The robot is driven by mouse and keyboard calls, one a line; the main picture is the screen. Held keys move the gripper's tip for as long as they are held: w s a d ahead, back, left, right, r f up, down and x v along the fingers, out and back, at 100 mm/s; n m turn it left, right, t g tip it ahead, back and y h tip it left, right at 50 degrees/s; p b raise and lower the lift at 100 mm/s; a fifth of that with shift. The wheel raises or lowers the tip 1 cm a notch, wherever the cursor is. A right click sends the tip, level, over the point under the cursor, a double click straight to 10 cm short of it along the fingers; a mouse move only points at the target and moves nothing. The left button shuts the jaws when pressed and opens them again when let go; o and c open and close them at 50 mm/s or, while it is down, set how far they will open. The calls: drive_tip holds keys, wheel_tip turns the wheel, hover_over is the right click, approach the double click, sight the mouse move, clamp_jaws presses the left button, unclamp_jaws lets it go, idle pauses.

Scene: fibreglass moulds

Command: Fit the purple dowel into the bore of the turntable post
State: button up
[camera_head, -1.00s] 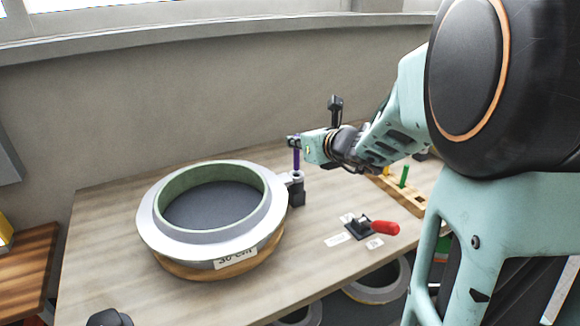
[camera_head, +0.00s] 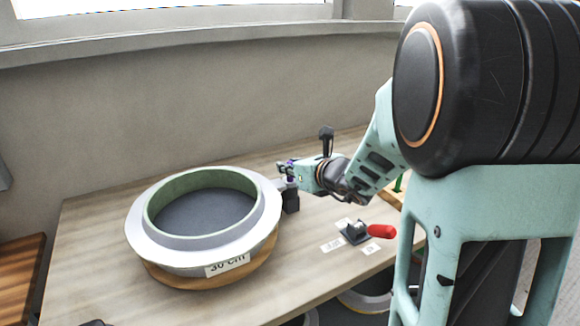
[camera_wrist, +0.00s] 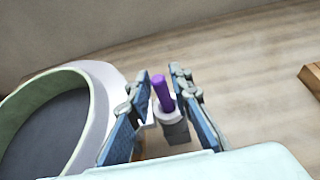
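The purple dowel (camera_wrist: 162,92) stands upright in the grey collar of the turntable post (camera_wrist: 172,117), its upper part showing above the collar. How deep it sits cannot be seen. In the head view the post (camera_head: 291,202) is a dark block beside the turntable, mostly covered at the top by my gripper. My gripper (camera_wrist: 161,78) is around the dowel with its blue fingers spread to either side, and some gap shows. In the head view my gripper (camera_head: 284,171) is low over the post. The turntable's round mould (camera_head: 150,232) is grey with a green inner wall.
A dark fixture with a red handle (camera_head: 381,231) lies right of the post, with white labels around it. A wooden rack with a green peg (camera_head: 398,184) is partly behind my arm. The table (camera_head: 90,265) is bare at the front left. A wall stands behind it.

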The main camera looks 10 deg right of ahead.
drive_tip(key=shift+o, duration=0.4)
drive_tip(key=shift+r+p, duration=0.25)
drive_tip(key=shift+p, duration=0.05)
drive_tip(key=p+v, duration=0.4)
drive_tip(key=v, duration=0.8)
drive_tip(key=shift+a, duration=0.1)
